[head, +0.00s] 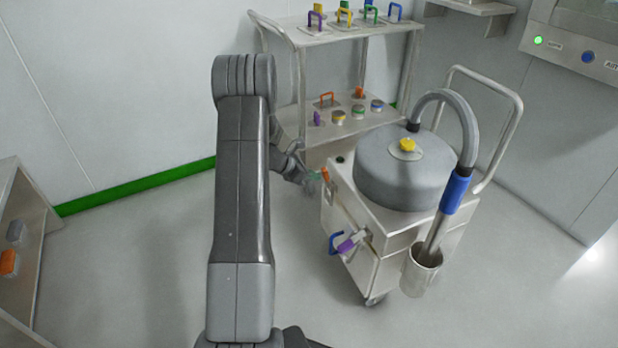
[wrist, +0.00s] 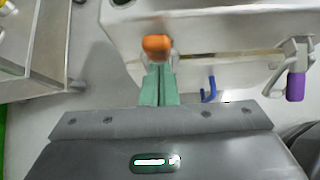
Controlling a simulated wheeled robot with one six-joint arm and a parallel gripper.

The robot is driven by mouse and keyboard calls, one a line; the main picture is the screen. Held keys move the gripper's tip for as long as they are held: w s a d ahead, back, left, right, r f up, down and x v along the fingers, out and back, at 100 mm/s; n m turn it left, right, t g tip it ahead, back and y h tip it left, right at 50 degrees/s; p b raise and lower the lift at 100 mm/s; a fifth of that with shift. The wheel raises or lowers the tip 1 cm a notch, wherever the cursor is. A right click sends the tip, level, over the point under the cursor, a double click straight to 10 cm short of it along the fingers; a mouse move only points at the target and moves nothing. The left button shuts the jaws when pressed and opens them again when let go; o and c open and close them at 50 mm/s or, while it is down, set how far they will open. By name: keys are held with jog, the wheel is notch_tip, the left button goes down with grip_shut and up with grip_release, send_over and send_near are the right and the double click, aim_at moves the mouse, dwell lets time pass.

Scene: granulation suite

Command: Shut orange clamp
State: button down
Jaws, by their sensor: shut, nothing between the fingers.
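The orange clamp (head: 325,175) is on the left side of the grey vacuum cart (head: 385,225), near its top edge. In the wrist view, its orange handle (wrist: 157,43) is right at the tips of my gripper (wrist: 159,72). My gripper's two green fingers are together with nothing between them. In the head view, my gripper (head: 312,183) is beside the orange clamp on its left. I cannot tell whether the fingertips touch the handle. The clamp's lower part is hidden behind the fingers, so its latch position is unclear.
A purple-handled clamp (wrist: 296,86) and a blue hook (wrist: 209,90) are on the same cart side. A shelf trolley (head: 300,125) with coloured handles stands behind. A hose (head: 455,190) rises at the cart's right. The floor (head: 140,260) to the left is clear.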

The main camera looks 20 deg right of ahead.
jog(key=shift+d+r, duration=0.35)
jog(key=shift+d, duration=0.1)
